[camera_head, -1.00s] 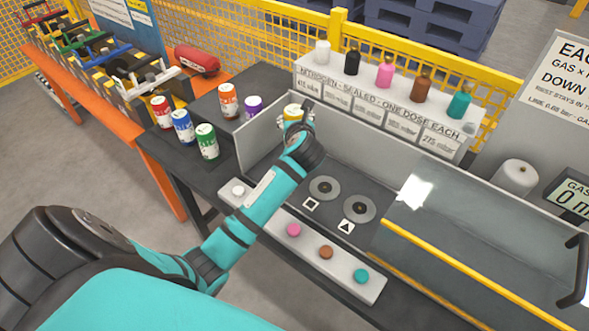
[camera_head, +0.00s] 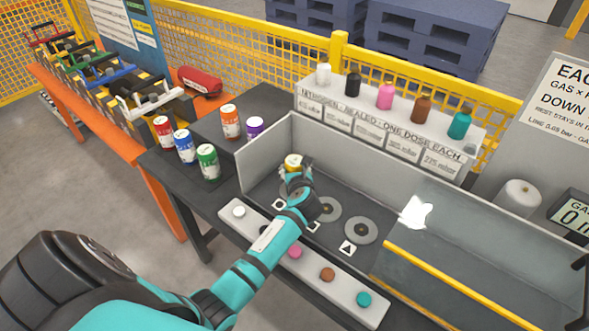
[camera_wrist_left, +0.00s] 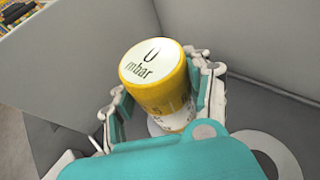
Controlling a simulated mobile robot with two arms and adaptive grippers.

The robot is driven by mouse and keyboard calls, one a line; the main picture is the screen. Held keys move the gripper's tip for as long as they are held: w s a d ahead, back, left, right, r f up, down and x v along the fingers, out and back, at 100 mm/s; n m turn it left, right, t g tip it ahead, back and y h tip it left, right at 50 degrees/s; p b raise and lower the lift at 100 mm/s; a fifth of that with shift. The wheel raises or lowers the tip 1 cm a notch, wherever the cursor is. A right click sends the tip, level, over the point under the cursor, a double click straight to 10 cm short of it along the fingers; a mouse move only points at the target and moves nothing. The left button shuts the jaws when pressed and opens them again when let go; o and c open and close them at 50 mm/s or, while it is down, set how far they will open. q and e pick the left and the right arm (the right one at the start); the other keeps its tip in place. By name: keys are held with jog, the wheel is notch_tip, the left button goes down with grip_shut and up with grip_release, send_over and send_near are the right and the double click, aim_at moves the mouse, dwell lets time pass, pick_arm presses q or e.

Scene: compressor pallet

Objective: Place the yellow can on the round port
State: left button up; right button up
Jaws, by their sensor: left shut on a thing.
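The yellow can (camera_head: 293,160) has a white lid and is held upright by my left gripper (camera_head: 298,172). In the left wrist view the yellow can (camera_wrist_left: 155,80) stands between the two fingers (camera_wrist_left: 162,100), its lid marked "mbar". The can is over the left end of the dark port deck. The middle disc (camera_head: 327,209) has a square mark and the right disc (camera_head: 361,230) a triangle mark. Whether the can touches the disc below is hidden.
Grey walls (camera_head: 335,150) border the deck at the left and back. A strip of coloured buttons (camera_head: 327,275) runs in front. Orange, purple, red, blue and green cans (camera_head: 208,162) stand to the left. A clear cover with a yellow edge (camera_head: 450,284) is at right.

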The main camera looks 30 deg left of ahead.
pick_arm(q)
jog(key=o, duration=1.4)
jog(key=shift+f, duration=0.15)
jog(key=shift+o, duration=0.2)
jog(key=shift+s+d+r, duration=0.1)
jog(key=shift+s+r, duration=0.05)
jog(key=shift+r, duration=0.1)
jog(key=v, duration=1.1)
jog(key=shift+s+r, duration=0.2)
jog(key=shift+s, duration=0.15)
jog(key=shift+d, duration=0.15)
